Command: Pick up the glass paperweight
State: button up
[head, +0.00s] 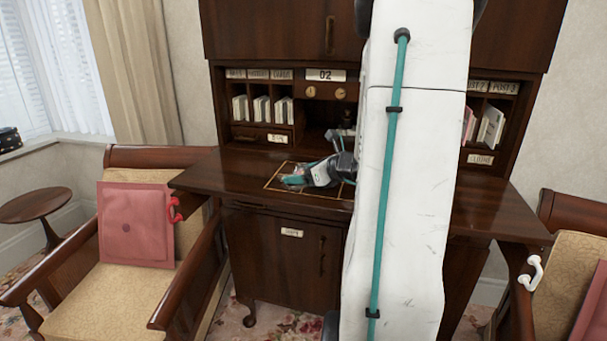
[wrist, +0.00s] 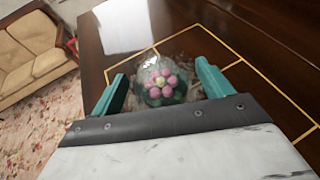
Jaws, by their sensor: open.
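The glass paperweight (wrist: 160,82) is a clear dome with a pink flower and a yellow centre inside. In the wrist view it sits on the dark wooden desk top, between the two teal fingers of my gripper (wrist: 160,88). The fingers stand apart on its left and right sides, and I cannot tell whether either touches it. In the head view my gripper (head: 296,178) is low over the left part of the desk top (head: 225,174), and the paperweight is too small to make out clearly there.
A thin gold inlay outline (wrist: 237,63) marks the desk top around the paperweight. Shelves with letters (head: 262,108) stand behind. An armchair with a pink cushion (head: 136,224) is at left, another chair (head: 570,262) at right. The desk's left part is clear.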

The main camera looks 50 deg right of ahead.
jog(key=shift+w, duration=0.2)
jog(key=c, duration=1.3)
jog(key=shift+o, duration=0.2)
jog(key=shift+r, duration=0.1)
